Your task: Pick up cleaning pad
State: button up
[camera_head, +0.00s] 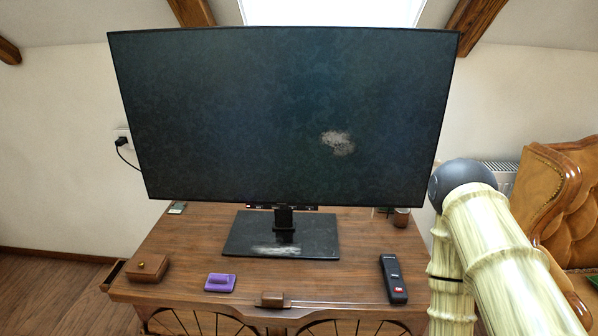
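A small purple pad (220,283), which looks like the cleaning pad, lies on the front left part of the wooden cabinet top (190,245). It is near the front edge and nothing covers it. Links of my arm show at the right side of the picture, well to the right of the pad. My gripper is not in view.
A large monitor (280,110) with a pale smudge stands on a dark base (280,236) behind the pad. A brown leather box (147,267) is left of the pad. A black handheld device (393,279) lies front right. A tufted armchair (565,195) is far right.

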aim_at(219, 283)
jog(key=u, duration=0.9)
jog(key=k, duration=0.2)
jog(key=u, duration=0.1)
